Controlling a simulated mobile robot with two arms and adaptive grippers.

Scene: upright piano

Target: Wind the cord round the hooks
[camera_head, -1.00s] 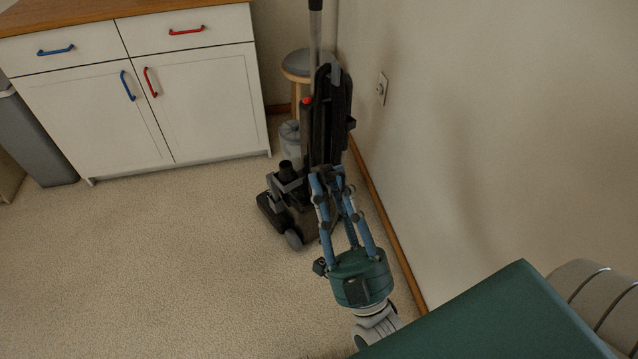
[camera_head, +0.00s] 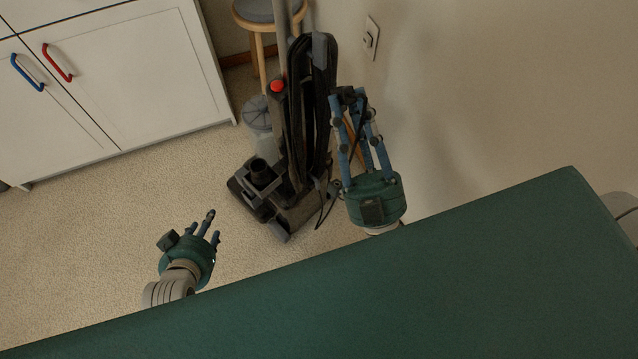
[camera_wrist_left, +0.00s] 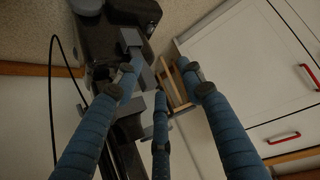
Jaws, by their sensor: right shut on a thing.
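The upright vacuum cleaner (camera_head: 310,110) stands on the carpet by the wall, black with a red button. A grey piece near the top of its body (camera_head: 320,47) may be a hook; I cannot tell for sure. My right gripper (camera_head: 351,98) is shut on the dark cord (camera_head: 321,212) just right of the vacuum's body; the cord hangs in a loop beside the vacuum's base. My left gripper (camera_head: 208,222) is open and empty, left of the vacuum's base. In the left wrist view, the vacuum (camera_wrist_left: 103,38) lies beyond the spread fingers and the cord (camera_wrist_left: 51,95) curves at the left.
A white cabinet (camera_head: 150,75) with red and blue handles stands at the left. Open carpet lies left of the vacuum.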

